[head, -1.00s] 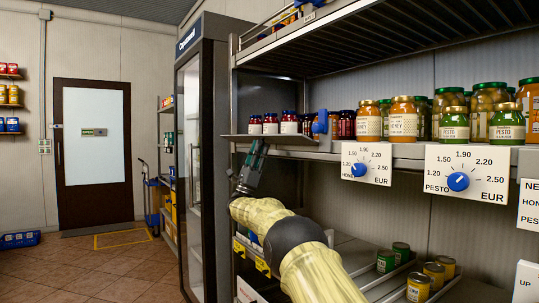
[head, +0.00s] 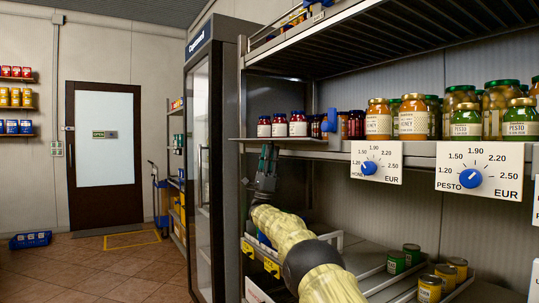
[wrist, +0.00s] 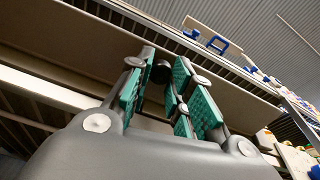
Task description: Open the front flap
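A thin grey ledge (head: 290,140) sticks out at the left end of the jar shelf, with small dark red jars on it. A blue handle (head: 332,121) stands at its right end; a blue handle (wrist: 222,45) also shows in the wrist view. I cannot tell for certain which part is the front flap. My gripper (head: 268,152) points up just below the ledge. In the wrist view its green-padded fingers (wrist: 164,75) are apart, with a small dark round thing between them near the tips. I cannot tell whether the fingers touch the ledge.
Two dial plates (head: 376,163) (head: 479,172) with blue knobs hang on the shelf edge. Honey and pesto jars (head: 413,118) stand above. Cans (head: 429,288) stand on the lower shelf. A tall glass-door cabinet (head: 204,170) is at the left; open floor (head: 120,270) lies beyond.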

